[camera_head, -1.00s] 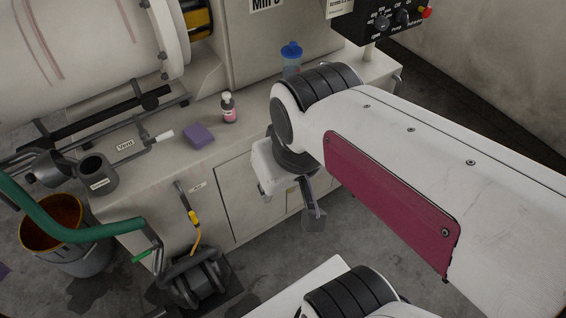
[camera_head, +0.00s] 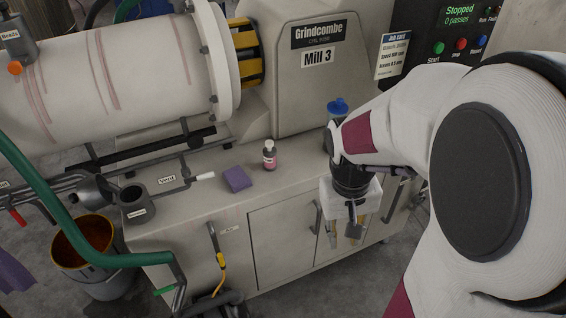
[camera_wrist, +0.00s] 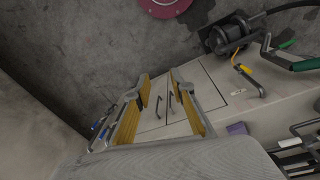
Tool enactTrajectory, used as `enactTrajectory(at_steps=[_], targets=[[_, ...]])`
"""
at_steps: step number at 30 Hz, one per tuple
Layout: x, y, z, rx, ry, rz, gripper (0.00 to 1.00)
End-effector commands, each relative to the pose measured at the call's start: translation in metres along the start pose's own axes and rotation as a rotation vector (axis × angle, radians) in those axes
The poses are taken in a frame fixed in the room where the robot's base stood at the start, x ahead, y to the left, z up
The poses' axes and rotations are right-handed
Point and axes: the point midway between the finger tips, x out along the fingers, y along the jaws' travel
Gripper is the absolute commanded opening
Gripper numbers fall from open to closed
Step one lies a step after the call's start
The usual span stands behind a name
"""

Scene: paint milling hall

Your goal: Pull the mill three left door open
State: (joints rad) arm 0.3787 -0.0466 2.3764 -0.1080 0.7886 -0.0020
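The Mill 3 cabinet's left door (camera_head: 281,242) is a pale panel that looks shut, with a dark bar handle (camera_head: 316,217) near its right edge. My gripper (camera_head: 343,240) points down in front of the cabinet, just right of this handle, and covers much of the panel to the right. In the wrist view, my gripper (camera_wrist: 159,78) is open, with yellow pads spread wide. Two dark handles show between the fingers; the right one (camera_wrist: 171,104) appears to be the left door's. I see no contact with either handle.
An orange-lined bucket (camera_head: 88,275) and green hose (camera_head: 45,195) are at left.

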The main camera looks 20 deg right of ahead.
Motion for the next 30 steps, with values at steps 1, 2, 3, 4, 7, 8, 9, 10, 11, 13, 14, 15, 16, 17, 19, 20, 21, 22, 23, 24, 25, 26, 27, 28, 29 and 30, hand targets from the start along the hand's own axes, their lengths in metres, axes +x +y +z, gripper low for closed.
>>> enactTrajectory(at_steps=[1, 2, 3, 4, 7, 8, 9, 10, 11, 13, 14, 15, 16, 17, 19, 20, 21, 22, 23, 24, 25, 26, 27, 28, 29, 30], targets=[[0.008, 0.005, -0.005, 0.006, -0.010, 0.004, 0.24], [0.011, 0.009, -0.007, 0.007, -0.013, 0.008, 0.24], [0.017, 0.013, -0.011, 0.009, -0.018, 0.012, 0.24], [0.021, 0.016, -0.014, 0.011, -0.020, 0.014, 0.24], [0.035, 0.026, -0.023, 0.015, -0.028, 0.023, 0.24], [0.039, 0.029, -0.025, 0.016, -0.031, 0.026, 0.24], [0.045, 0.033, -0.029, 0.017, -0.032, 0.029, 0.24], [0.050, 0.036, -0.032, 0.017, -0.033, 0.031, 0.24], [0.054, 0.039, -0.034, 0.018, -0.036, 0.033, 0.24], [0.065, 0.047, -0.040, 0.018, -0.038, 0.038, 0.24], [0.070, 0.050, -0.043, 0.018, -0.038, 0.040, 0.24], [0.076, 0.054, -0.047, 0.018, -0.038, 0.042, 0.24], [0.081, 0.057, -0.049, 0.017, -0.039, 0.044, 0.24], [0.086, 0.060, -0.051, 0.016, -0.038, 0.046, 0.24], [0.098, 0.068, -0.057, 0.015, -0.037, 0.049, 0.24], [0.103, 0.071, -0.060, 0.014, -0.036, 0.050, 0.24], [0.110, 0.075, -0.062, 0.012, -0.035, 0.052, 0.24], [0.116, 0.078, -0.065, 0.011, -0.034, 0.052, 0.24], [0.121, 0.081, -0.067, 0.010, -0.033, 0.053, 0.24], [0.128, 0.085, -0.070, 0.008, -0.030, 0.054, 0.24], [0.134, 0.088, -0.072, 0.006, -0.029, 0.055, 0.24], [0.139, 0.091, -0.074, 0.004, -0.026, 0.055, 0.24], [0.147, 0.094, -0.077, 0.002, -0.024, 0.055, 0.24], [0.152, 0.097, -0.079, 0.000, -0.021, 0.056, 0.24], [0.158, 0.100, -0.081, -0.002, -0.019, 0.056, 0.24], [0.166, 0.104, -0.084, -0.005, -0.015, 0.055, 0.24]])
